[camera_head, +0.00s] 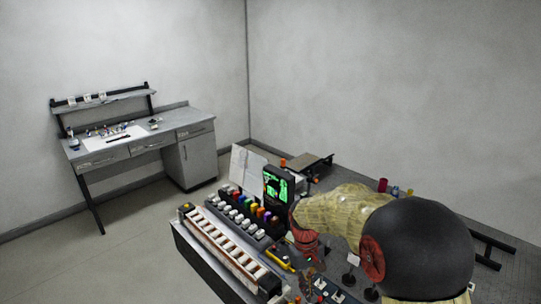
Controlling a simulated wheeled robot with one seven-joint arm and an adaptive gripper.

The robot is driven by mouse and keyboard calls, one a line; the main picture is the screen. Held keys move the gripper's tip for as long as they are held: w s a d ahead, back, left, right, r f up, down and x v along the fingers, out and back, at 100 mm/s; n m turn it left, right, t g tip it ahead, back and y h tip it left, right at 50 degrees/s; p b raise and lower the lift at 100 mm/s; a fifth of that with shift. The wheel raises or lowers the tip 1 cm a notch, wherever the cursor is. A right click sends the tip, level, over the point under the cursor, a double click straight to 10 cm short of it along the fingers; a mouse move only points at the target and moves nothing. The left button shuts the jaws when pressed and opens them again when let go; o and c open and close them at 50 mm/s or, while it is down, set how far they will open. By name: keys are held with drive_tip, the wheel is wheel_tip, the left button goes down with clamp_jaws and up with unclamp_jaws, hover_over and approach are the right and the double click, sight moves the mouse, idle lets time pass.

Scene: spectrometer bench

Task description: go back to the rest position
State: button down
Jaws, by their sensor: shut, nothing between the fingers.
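My arm, with pale yellowish covers, red joint rings and a large black rounded part, reaches over the bench (340,165) at the lower right. It bends down at a red joint near the screen. My gripper (312,284) seems to be the small reddish-dark shape below that joint, low in the picture. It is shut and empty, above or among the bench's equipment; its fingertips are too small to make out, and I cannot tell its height.
A black device with a green screen (277,185), a row of coloured and white-topped items (240,208), a long slotted rack (228,243) and a yellow tool (281,258) crowd the bench. A grey desk (178,130) stands at the back left. Open floor (140,235) lies between.

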drive_tip(key=s+d+r+m+t+b, duration=0.2)
drive_tip(key=s+b, duration=0.4)
drive_tip(key=s, duration=0.6)
drive_tip(key=s+d+r+m+t+y+b, duration=0.1)
drive_tip(key=s+d+r+m+t+b, duration=0.1)
drive_tip(key=s+d+r+t+b, duration=0.2)
drive_tip(key=shift+s+d+t+b, duration=0.8)
drive_tip(key=shift+s+b, duration=0.95)
drive_tip(key=shift+s, duration=2.35)
